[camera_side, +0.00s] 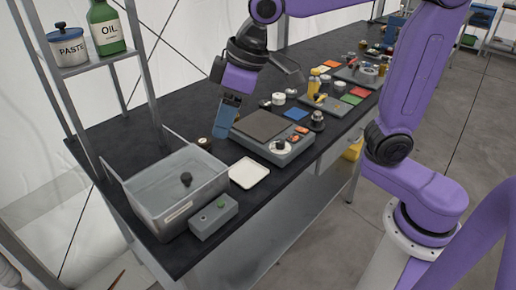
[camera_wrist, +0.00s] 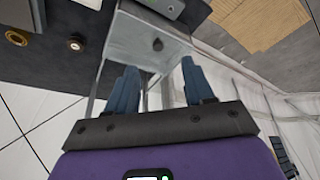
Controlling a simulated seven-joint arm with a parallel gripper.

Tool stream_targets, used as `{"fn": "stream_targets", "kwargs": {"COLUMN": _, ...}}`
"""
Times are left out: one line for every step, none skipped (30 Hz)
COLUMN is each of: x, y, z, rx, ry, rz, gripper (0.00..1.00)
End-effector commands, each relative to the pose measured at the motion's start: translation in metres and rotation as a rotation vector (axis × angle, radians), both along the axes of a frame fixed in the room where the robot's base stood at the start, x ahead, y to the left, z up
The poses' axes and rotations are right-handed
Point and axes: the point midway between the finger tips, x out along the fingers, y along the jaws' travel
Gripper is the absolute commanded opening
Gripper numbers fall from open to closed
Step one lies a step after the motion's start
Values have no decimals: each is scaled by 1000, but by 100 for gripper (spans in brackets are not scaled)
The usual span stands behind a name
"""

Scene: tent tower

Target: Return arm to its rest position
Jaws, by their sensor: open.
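My gripper (camera_side: 226,122) hangs over the black table in the side view, just behind and left of the grey device with a dark flat plate (camera_side: 262,125). Its blue fingers point down. In the wrist view my gripper (camera_wrist: 160,88) shows two blue fingers well apart, with nothing between them. The clear-walled bin (camera_wrist: 128,42) lies beyond the fingertips there. I cannot tell from the side view whether the fingertips touch anything.
The bin (camera_side: 140,188) with a dark knob (camera_side: 186,179), a grey button box (camera_side: 214,217) and a white tray (camera_side: 249,173) stand at the table's near end. A shelf holds a paste jar (camera_side: 69,47) and oil bottle (camera_side: 105,30). Small items crowd the far end.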

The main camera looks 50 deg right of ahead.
Motion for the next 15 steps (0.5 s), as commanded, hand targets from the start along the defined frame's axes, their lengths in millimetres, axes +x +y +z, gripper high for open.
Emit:
{"fn": "stream_targets", "kwargs": {"x": -11, "y": -8, "z": -7, "rx": -13, "ry": 14, "rz": 20, "gripper": 52}}
{"fn": "stream_targets", "kwargs": {"x": -17, "y": -12, "z": -11, "rx": -21, "ry": 21, "rz": 33, "gripper": 52}}
{"fn": "stream_targets", "kwargs": {"x": -26, "y": -17, "z": -17, "rx": -32, "ry": 33, "rz": 52, "gripper": 52}}
{"fn": "stream_targets", "kwargs": {"x": -33, "y": -22, "z": -21, "rx": -41, "ry": 42, "rz": 66, "gripper": 52}}
{"fn": "stream_targets", "kwargs": {"x": -40, "y": -26, "z": -25, "rx": -48, "ry": 48, "rz": 79, "gripper": 52}}
{"fn": "stream_targets", "kwargs": {"x": -49, "y": -33, "z": -31, "rx": -60, "ry": 59, "rz": 97, "gripper": 52}}
{"fn": "stream_targets", "kwargs": {"x": -56, "y": -37, "z": -35, "rx": -69, "ry": 67, "rz": 110, "gripper": 52}}
{"fn": "stream_targets", "kwargs": {"x": -63, "y": -42, "z": -39, "rx": -77, "ry": 75, "rz": 125, "gripper": 52}}
{"fn": "stream_targets", "kwargs": {"x": -73, "y": -49, "z": -45, "rx": -89, "ry": 86, "rz": 142, "gripper": 52}}
{"fn": "stream_targets", "kwargs": {"x": -80, "y": -54, "z": -49, "rx": -98, "ry": 93, "rz": 155, "gripper": 52}}
{"fn": "stream_targets", "kwargs": {"x": -87, "y": -59, "z": -52, "rx": -107, "ry": 100, "rz": 169, "gripper": 52}}
{"fn": "stream_targets", "kwargs": {"x": -97, "y": -67, "z": -58, "rx": -120, "ry": 110, "rz": 186, "gripper": 52}}
{"fn": "stream_targets", "kwargs": {"x": -104, "y": -72, "z": -62, "rx": -129, "ry": 118, "rz": 200, "gripper": 52}}
{"fn": "stream_targets", "kwargs": {"x": -111, "y": -78, "z": -66, "rx": -139, "ry": 125, "rz": 214, "gripper": 52}}
{"fn": "stream_targets", "kwargs": {"x": -121, "y": -85, "z": -71, "rx": -151, "ry": 134, "rz": 232, "gripper": 52}}
